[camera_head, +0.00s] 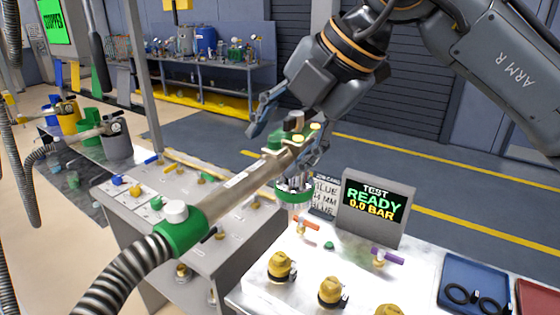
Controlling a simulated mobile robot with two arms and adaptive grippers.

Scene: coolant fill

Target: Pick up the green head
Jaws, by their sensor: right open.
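The green head (245,187) is a tan tube with green collars at both ends, joined to a grey ribbed hose at the lower left. Its far end has a small grey-and-green top and a clear, green-ringed nozzle pointing down above the white bench. My right gripper (292,130) comes from the upper right, fingers open, one on each side of the head's far end. Whether a finger touches it I cannot tell. What supports the head is hidden. My left gripper is not in view.
A display (376,208) reading READY 0.0 BAR stands right of the nozzle. Several brass fittings sit on the white bench (350,263). A blue tray (474,286) is at the lower right. Other hose heads, one yellow (70,119), stand at the left.

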